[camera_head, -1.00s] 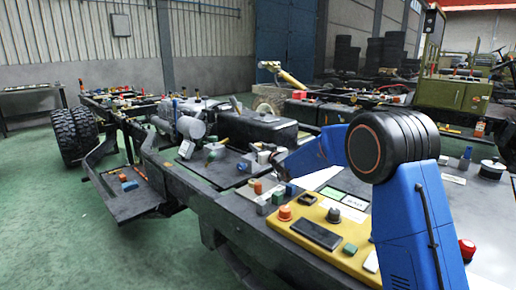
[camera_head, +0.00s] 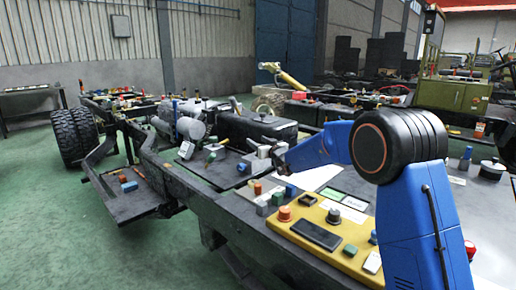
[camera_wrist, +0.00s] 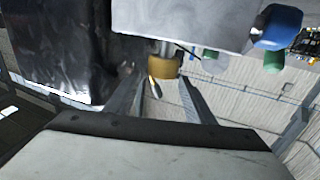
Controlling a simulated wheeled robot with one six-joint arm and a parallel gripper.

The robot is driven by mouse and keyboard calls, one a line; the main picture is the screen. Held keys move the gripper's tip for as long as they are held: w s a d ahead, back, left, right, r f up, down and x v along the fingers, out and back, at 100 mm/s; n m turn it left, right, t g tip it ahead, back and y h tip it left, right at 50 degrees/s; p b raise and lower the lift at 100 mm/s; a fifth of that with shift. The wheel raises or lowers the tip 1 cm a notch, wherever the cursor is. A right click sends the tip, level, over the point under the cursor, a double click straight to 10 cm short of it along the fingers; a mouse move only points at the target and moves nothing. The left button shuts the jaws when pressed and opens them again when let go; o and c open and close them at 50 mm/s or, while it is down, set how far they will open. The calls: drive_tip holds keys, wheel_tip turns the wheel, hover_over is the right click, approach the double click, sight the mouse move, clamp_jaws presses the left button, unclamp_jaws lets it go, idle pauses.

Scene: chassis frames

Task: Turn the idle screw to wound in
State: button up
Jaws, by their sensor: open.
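In the wrist view a brass-coloured round knob (camera_wrist: 163,67), possibly the idle screw, sits on a short stem below a pale grey block (camera_wrist: 190,22). My gripper (camera_wrist: 160,86) is open, with one finger on each side of a gap just below the knob. A small, slim bright-tipped piece (camera_wrist: 154,88) shows between the fingers. I cannot tell whether either finger touches the knob. In the head view my gripper (camera_head: 268,156) is small and dark at the end of my blue arm, beside a grey block on the chassis. The screw cannot be made out there.
In the wrist view a dark shiny body (camera_wrist: 60,50) fills the left, and blue (camera_wrist: 278,27) and green (camera_wrist: 274,62) knobs stand right. In the head view a yellow panel (camera_head: 300,238) with knobs lies nearer. A black tank (camera_head: 255,130) stands behind my gripper.

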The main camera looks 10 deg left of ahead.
wheel_tip(320, 180, up, 7)
drive_tip(key=shift+r, duration=0.15)
idle(0.4)
